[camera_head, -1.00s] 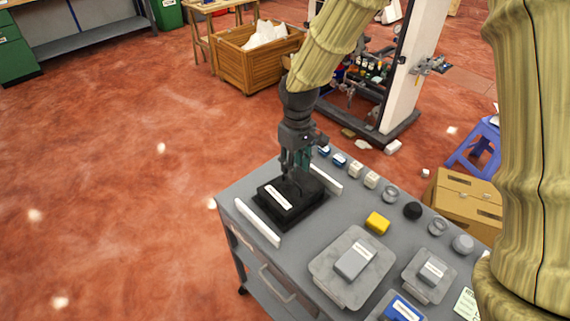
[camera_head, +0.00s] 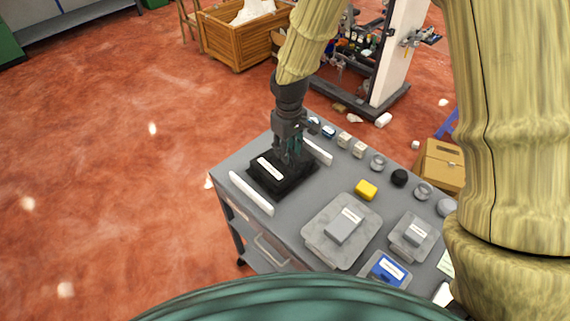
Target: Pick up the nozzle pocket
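A black block with a white label (camera_head: 268,168) sits on a black base (camera_head: 290,184) on the grey cart top, between two white strips. Its label is too small to read, so I cannot tell whether it is the nozzle pocket. My gripper (camera_head: 291,156) points down at the far side of this block, with its fingertips at or just above it. The dark fingers blend with the block, so I cannot tell whether they touch or grip it. Other labelled parts are a grey block (camera_head: 343,227) on a pale tray and a blue piece (camera_head: 386,271).
White strips (camera_head: 251,193) and (camera_head: 318,151) flank the black block. A yellow block (camera_head: 366,190), a black round part (camera_head: 399,178) and several small parts line the cart (camera_head: 292,219). A wooden crate (camera_head: 236,47) and a cardboard box (camera_head: 440,165) stand beyond.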

